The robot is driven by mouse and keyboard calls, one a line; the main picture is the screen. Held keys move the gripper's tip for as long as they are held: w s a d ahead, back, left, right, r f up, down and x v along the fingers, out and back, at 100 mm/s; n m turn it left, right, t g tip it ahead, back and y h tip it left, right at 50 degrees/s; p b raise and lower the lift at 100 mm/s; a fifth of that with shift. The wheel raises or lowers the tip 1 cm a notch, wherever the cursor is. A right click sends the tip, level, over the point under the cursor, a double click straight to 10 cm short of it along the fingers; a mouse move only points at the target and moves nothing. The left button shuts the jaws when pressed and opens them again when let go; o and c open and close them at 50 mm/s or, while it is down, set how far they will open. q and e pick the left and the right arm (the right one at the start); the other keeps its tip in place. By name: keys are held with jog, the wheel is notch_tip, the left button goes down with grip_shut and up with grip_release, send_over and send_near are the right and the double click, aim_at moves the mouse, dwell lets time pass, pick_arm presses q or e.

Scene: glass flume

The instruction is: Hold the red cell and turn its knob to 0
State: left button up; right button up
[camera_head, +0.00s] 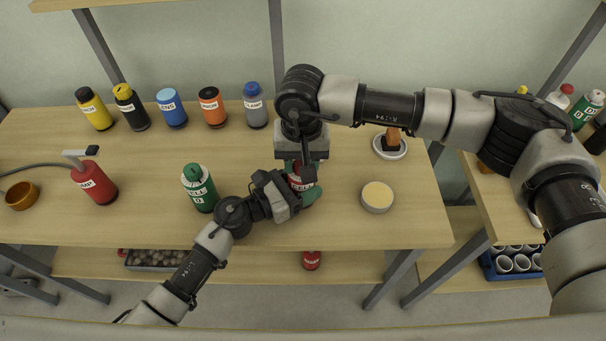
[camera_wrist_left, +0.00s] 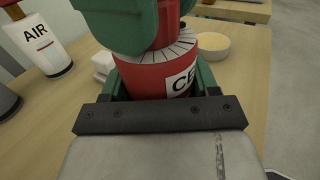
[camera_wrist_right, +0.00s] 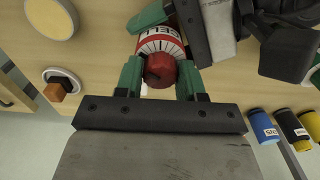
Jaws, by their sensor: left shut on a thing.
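The red cell (camera_head: 301,184) stands upright near the middle of the table, with a white label and a white scale ring at its top. My left gripper (camera_head: 304,196) is shut on its body; the left wrist view shows the cell (camera_wrist_left: 150,80) between green fingers. My right gripper (camera_head: 300,166) points down from above. In the right wrist view its green fingers are apart, on either side of the red knob (camera_wrist_right: 160,71). I cannot tell whether they touch it. The knob's setting is not readable.
A green cell (camera_head: 199,188) stands left of the red one, and a red pump bottle (camera_head: 94,183) farther left. A round dish with a pale yellow top (camera_head: 377,196) stands to the right. Several bottles line the back edge. The front right of the table is clear.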

jog(key=shift+c, duration=1.3)
jog(key=m, duration=1)
jog(key=o, duration=0.5)
jog(key=shift+o, duration=0.2)
